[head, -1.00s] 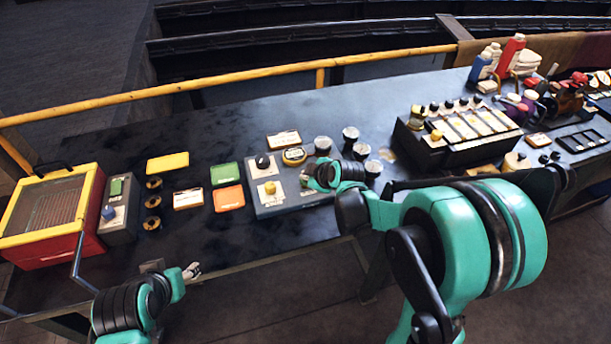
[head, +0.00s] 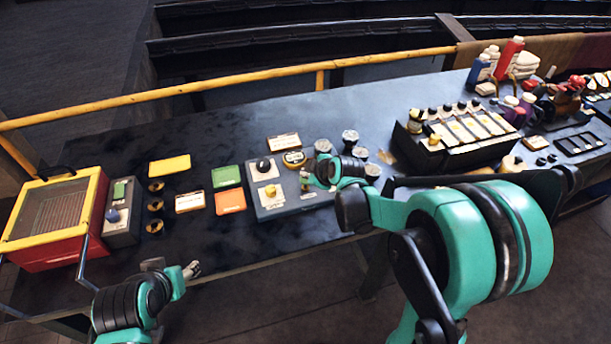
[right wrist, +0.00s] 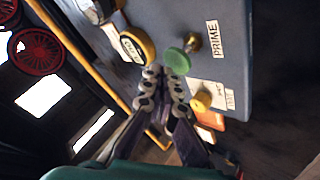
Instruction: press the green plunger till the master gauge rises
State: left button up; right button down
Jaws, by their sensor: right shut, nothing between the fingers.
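The green plunger (right wrist: 177,61) shows in the right wrist view as a round green cap beside a brass fitting (right wrist: 192,42), on a grey box (right wrist: 232,75) labelled PRIME. My right gripper (right wrist: 162,76) is shut and empty, its fingertips right at the edge of the green cap; I cannot tell whether they touch. In the head view my right gripper (head: 310,178) is over the right part of the box and hides some of it. My left gripper (head: 191,270) is off the table's front edge.
The box also carries a yellow knob (head: 270,191) and a black knob (head: 262,164). Several round pieces stand just behind my right gripper. Green (head: 226,176) and orange (head: 230,201) trays lie to the left. A red and yellow case (head: 50,258) stands at far left.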

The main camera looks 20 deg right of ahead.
jog(key=shift+r, duration=0.25)
notch_tip(320, 180, up, 5)
jog(key=p, duration=0.4)
dwell(0.4)
dwell(0.5)
jog(key=shift+s+a+r, duration=0.1)
jog(key=shift+s, duration=0.25)
jog(key=s+r+m+g+h+b, duration=0.1)
jog(key=s+m, duration=1)
jog(key=s, duration=1.3)
jog(key=shift+s+m+g+h+b, duration=0.15)
jog(key=shift+m+g+h+b, duration=0.35)
jog(key=shift+b, duration=0.55)
